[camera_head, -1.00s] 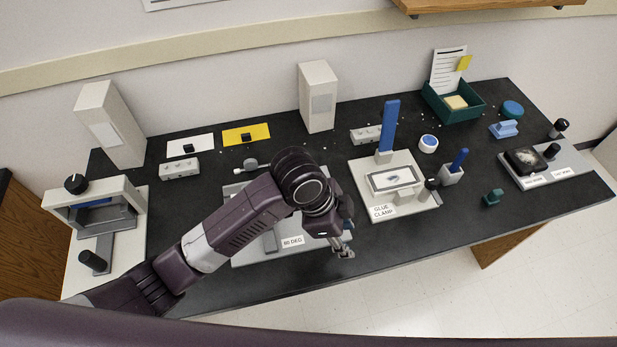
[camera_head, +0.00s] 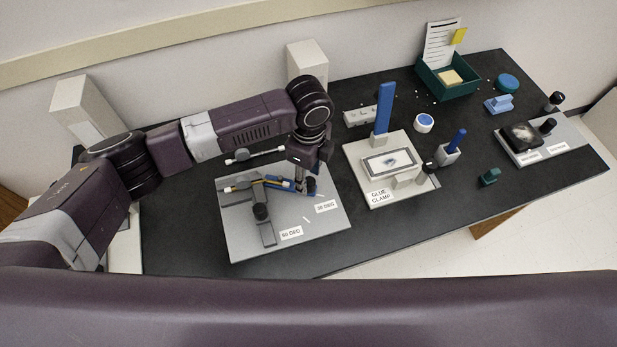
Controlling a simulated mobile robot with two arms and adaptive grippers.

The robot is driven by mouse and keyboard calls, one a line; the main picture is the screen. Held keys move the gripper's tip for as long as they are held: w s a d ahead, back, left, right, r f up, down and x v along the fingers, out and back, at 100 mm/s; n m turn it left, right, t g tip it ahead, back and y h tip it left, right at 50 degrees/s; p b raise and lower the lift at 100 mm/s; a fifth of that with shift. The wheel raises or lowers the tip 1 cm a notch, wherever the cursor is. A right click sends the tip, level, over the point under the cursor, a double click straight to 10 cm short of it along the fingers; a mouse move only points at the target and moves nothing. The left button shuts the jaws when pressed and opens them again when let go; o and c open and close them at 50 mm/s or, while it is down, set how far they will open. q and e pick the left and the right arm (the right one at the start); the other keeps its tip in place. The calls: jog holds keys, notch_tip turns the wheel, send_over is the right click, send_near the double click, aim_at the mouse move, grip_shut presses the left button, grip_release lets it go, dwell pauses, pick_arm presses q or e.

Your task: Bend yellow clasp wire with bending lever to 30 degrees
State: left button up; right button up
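The bending jig is a grey plate (camera_head: 325,225) on the black bench, with labels reading 30 DEG and what looks like 60 DEG. A thin yellow wire (camera_head: 243,185) with a pale end lies at the back of the jig, beside a blue bar (camera_head: 277,184). My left gripper (camera_head: 309,188) points down over the right end of the blue bar, near a black knob-like part. Its fingers are small and partly hidden, so I cannot tell whether they touch or grip anything. My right gripper is not in view.
The glue clamp (camera_head: 352,160) with its upright blue handle (camera_head: 384,108) stands just right of the jig. A silver rod-like tool (camera_head: 262,154) lies behind the jig. A green bin (camera_head: 475,86) and a grey station (camera_head: 568,137) are farther right. The bench front is clear.

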pick_arm(q)
jog(key=shift+f, duration=1.3)
grip_shut()
